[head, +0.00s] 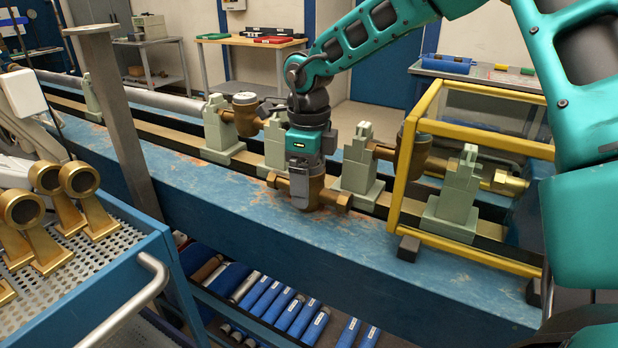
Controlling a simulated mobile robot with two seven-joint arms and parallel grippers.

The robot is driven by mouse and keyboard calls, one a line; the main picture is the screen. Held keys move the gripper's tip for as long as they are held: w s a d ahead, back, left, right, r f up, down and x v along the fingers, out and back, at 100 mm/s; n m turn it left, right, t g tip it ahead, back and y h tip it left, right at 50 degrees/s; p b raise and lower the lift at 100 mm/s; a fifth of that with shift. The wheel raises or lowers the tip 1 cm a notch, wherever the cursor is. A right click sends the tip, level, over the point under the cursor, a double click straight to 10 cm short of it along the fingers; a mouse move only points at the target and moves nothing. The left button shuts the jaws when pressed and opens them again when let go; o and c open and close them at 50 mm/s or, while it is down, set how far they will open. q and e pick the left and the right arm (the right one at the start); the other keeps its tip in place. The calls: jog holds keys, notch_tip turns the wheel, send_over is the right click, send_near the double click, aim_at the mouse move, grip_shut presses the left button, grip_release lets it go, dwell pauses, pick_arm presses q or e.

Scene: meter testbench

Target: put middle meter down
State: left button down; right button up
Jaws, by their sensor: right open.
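The middle meter (299,187) is a brass body with pipe stubs to both sides. It appears to stand on the blue bench top (240,192), in front of the rail and apart from the clamps. My right gripper (306,163) comes down from above and is open right at the top of the meter. The gripper hides the meter's upper part, and its fingers are hard to make out. Green clamp blocks (357,168) stand behind on the rail, to both sides of the gripper. My left gripper is not in view.
Another brass meter (245,112) sits between clamps at the left, and one (414,150) at the right, partly behind a yellow frame (470,133). A grey post (118,120) rises at the left. The front bench strip is otherwise mostly clear.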

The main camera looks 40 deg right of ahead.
notch_tip(320, 180, up, 12)
jog(key=shift+r+p, duration=0.15)
jog(key=shift+p, duration=0.55)
